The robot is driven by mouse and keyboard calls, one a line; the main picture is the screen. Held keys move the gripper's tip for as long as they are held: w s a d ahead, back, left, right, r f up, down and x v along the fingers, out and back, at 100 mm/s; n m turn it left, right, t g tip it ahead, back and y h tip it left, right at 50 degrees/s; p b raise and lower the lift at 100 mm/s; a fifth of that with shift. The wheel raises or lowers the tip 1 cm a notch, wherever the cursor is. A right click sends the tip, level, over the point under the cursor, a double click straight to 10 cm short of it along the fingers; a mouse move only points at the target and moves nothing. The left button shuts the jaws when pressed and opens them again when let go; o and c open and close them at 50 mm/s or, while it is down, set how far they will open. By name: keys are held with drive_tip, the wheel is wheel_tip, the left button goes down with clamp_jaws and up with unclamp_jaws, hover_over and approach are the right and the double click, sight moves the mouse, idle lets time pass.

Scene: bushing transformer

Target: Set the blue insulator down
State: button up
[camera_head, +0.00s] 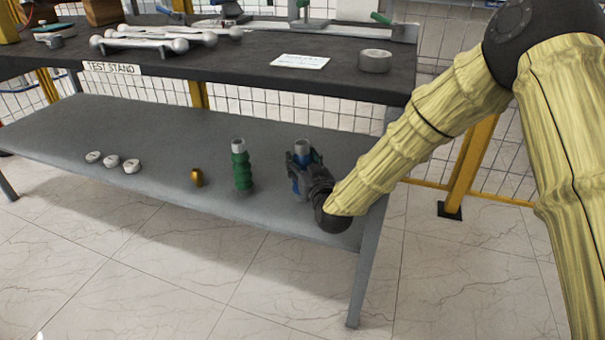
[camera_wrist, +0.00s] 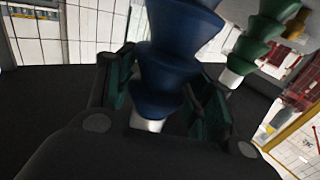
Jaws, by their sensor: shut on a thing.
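The blue insulator (camera_head: 301,187) stands upright at the right end of the lower grey shelf (camera_head: 200,130), its light metal cap on top. It looks on or very close to the shelf; its base is partly hidden, so contact is unclear. My gripper (camera_head: 302,170) is shut around its body from the right. In the wrist view the blue ribbed body (camera_wrist: 172,50) sits between the two finger pads, with a light metal end below it. The green insulator (camera_head: 241,168) stands upright just left of it, apart, and also shows in the wrist view (camera_wrist: 262,38).
A small gold piece (camera_head: 197,177) and three white pieces (camera_head: 112,161) lie further left on the shelf. The dark upper bench top (camera_head: 230,70) overhangs the shelf's back, bearing a grey round part (camera_head: 375,61) and a white card (camera_head: 300,61). A table leg (camera_head: 364,270) stands close right.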

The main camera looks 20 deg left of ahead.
drive_tip(key=shift+f+b, duration=0.85)
drive_tip(key=shift+f, duration=0.85)
drive_tip(key=o, duration=1.3)
drive_tip(key=shift+o, duration=0.2)
drive_tip(key=shift+s+d, duration=0.1)
drive_tip(key=shift+s+d+p, duration=0.25)
drive_tip(key=shift+s+p, duration=0.05)
drive_tip(key=p+v, duration=0.3)
drive_tip(key=v, duration=0.8)
drive_tip(key=shift+s, duration=0.1)
